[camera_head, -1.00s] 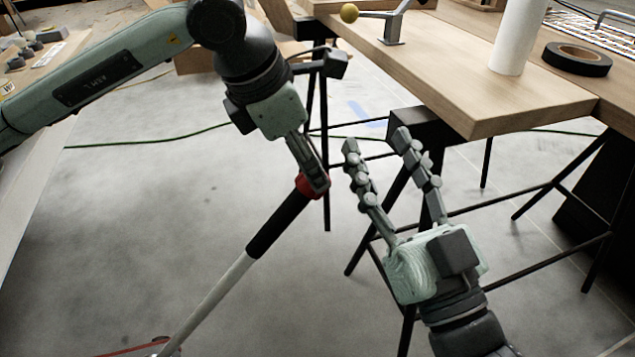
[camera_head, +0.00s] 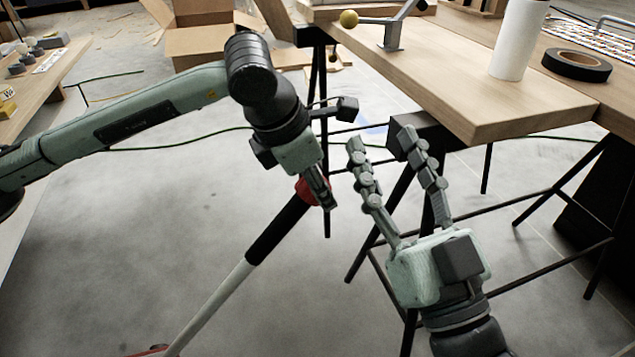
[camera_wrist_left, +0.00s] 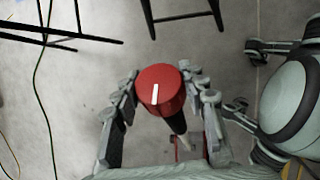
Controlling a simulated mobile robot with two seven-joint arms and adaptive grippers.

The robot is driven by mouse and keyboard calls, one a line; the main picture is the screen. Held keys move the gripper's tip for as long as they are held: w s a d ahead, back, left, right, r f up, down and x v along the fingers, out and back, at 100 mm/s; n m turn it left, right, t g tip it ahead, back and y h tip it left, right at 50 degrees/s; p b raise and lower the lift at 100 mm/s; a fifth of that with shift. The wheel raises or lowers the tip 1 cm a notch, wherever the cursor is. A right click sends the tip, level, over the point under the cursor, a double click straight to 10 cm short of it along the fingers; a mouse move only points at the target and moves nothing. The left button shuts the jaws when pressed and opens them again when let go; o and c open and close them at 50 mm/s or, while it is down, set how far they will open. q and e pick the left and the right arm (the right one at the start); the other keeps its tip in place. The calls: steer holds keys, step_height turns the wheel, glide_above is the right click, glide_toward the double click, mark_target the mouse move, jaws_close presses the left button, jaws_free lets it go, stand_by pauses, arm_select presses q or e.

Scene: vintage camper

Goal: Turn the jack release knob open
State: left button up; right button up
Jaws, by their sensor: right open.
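The red knob (camera_wrist_left: 160,90) with a white line on its top is the jack release knob. It sits atop a tilted pole, black above (camera_head: 277,229) and white below. In the left wrist view the white line points nearly straight up. My left gripper (camera_head: 322,196) is at the knob, with a finger on each side of it, as also seen in the left wrist view (camera_wrist_left: 159,72). The fingertips are very near its sides; contact cannot be made out. My right gripper (camera_head: 381,139) is open and empty, fingers pointing up, right of the knob.
A wooden table (camera_head: 500,112) on black legs stands at the upper right, with a roll of tape (camera_head: 577,63) and a white cylinder (camera_head: 519,40). A cardboard box (camera_head: 205,42) lies behind. The floor around the pole is mostly clear.

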arm_select(q)
steer(key=c, duration=0.4)
steer(key=shift+g, duration=0.3)
steer(key=shift+m+g+h, duration=0.6)
steer(key=shift+m+g, duration=0.5)
steer(key=m+g, duration=0.2)
steer(key=g, duration=0.2)
steer(key=shift+m, duration=0.4)
steer(key=shift+m+g, duration=0.5)
steer(key=shift+g, duration=0.2)
steer(key=shift+s+m+g+b, duration=0.1)
steer(key=shift+m+g+b, duration=0.55)
steer(key=shift+g, duration=0.25)
steer(key=shift+m+g, duration=0.25)
steer(key=shift+g, duration=0.05)
arm_select(e)
steer(key=shift+s+d+r+t+y, duration=0.2)
steer(key=shift+s+d+r+t, duration=0.1)
steer(key=shift+r+t, duration=0.3)
steer(key=shift+s+d+r+t+y, duration=0.2)
steer(key=shift+s+r+t, duration=0.15)
steer(key=shift+r, duration=0.3)
steer(key=shift+w, duration=0.1)
